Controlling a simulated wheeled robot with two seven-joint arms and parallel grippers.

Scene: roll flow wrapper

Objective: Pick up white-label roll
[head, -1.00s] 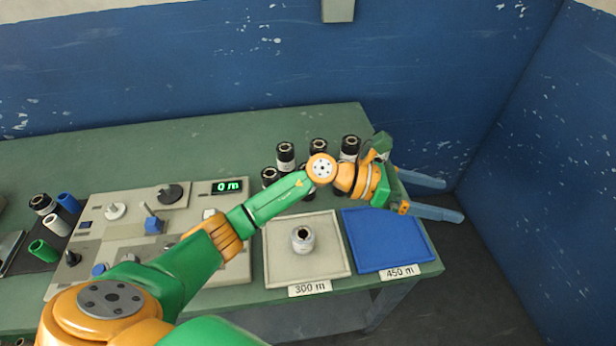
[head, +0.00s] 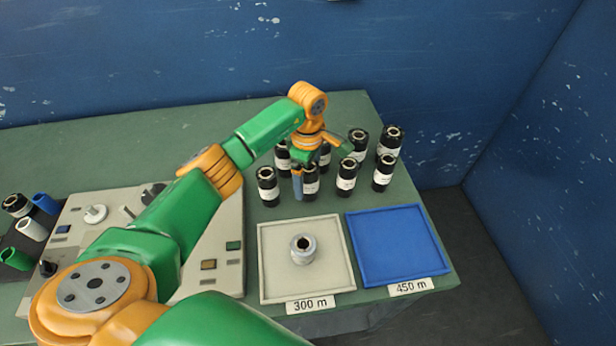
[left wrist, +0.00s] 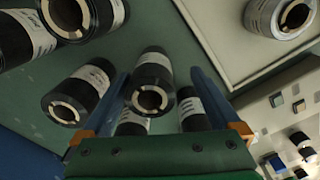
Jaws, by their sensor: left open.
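Several upright black rolls with white labels stand in a group at the back right of the table in the head view, one of them at the left front (head: 267,187). My left gripper (head: 308,184) points down among them, around a front-row roll (head: 311,182). In the left wrist view, the open blue fingers of my left gripper (left wrist: 160,78) lie on either side of a black roll with a white label (left wrist: 152,68). A visible gap remains beside it. Rolls further back are partly hidden by the gripper. My right gripper is not in view.
A pale tray (head: 267,285) marked 300 m holds one grey-white roll (head: 303,249). An empty blue tray (head: 397,245) marked 450 m lies to its right. A grey control panel (head: 228,215) and coloured cores (head: 31,229) are on the left.

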